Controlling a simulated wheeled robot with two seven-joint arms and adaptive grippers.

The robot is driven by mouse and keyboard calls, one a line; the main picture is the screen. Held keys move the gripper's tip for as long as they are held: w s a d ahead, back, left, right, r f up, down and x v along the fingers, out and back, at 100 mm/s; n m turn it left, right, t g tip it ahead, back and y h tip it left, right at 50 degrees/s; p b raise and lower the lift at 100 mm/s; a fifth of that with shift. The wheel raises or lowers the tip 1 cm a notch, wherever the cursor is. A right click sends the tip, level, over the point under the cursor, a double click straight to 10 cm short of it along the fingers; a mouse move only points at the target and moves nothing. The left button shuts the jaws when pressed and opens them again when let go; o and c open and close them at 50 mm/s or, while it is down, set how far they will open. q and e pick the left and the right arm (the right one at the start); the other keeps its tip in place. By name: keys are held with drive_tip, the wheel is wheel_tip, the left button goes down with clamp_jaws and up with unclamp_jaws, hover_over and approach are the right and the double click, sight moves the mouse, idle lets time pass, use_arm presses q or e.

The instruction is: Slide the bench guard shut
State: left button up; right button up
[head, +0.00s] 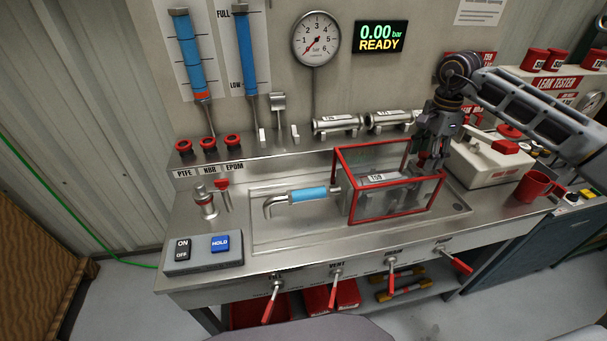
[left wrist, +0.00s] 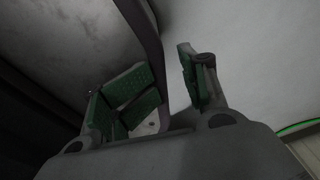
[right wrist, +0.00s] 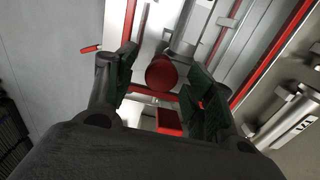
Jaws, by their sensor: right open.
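The bench guard (head: 388,214), a clear box with a red frame, stands over the right part of the bench tray and the block marked T59 (head: 376,180). A pipe with a blue sleeve (head: 309,194) lies left of it, outside the guard. My right gripper (head: 430,160) points down at the guard's right end. In the right wrist view its fingers are open, with a round red knob (right wrist: 161,73) between them; I cannot tell whether they touch it. My left gripper (left wrist: 168,85) is out of the head view; its fingers are apart and empty.
An ON/OFF and HOLD button box (head: 203,253) sits at the bench's front left. A small valve (head: 206,204) stands behind it. Red-handled levers (head: 336,285) line the front edge. A red mug (head: 534,186) and the leak tester (head: 490,165) stand right of the guard.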

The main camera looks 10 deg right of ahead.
use_arm(q)
drive_tip(key=shift+a+r, duration=0.15)
drive_tip(key=shift+a, duration=0.05)
use_arm(e)
drive_tip(key=shift+a+r, duration=0.1)
drive_tip(key=shift+r, duration=0.1)
drive_tip(key=shift+r+p, duration=0.75)
drive_tip(key=shift+r, duration=0.1)
drive_tip(key=shift+r+p, duration=0.7)
drive_tip(key=shift+r, duration=0.25)
drive_tip(key=shift+r+p, duration=0.45)
drive_tip(key=shift+r, duration=0.2)
drive_tip(key=shift+r+p, duration=0.8)
drive_tip(key=shift+r, duration=0.35)
use_arm(q)
drive_tip(key=r, duration=0.2)
drive_tip(key=a+r, duration=0.1)
drive_tip(key=r, duration=0.2)
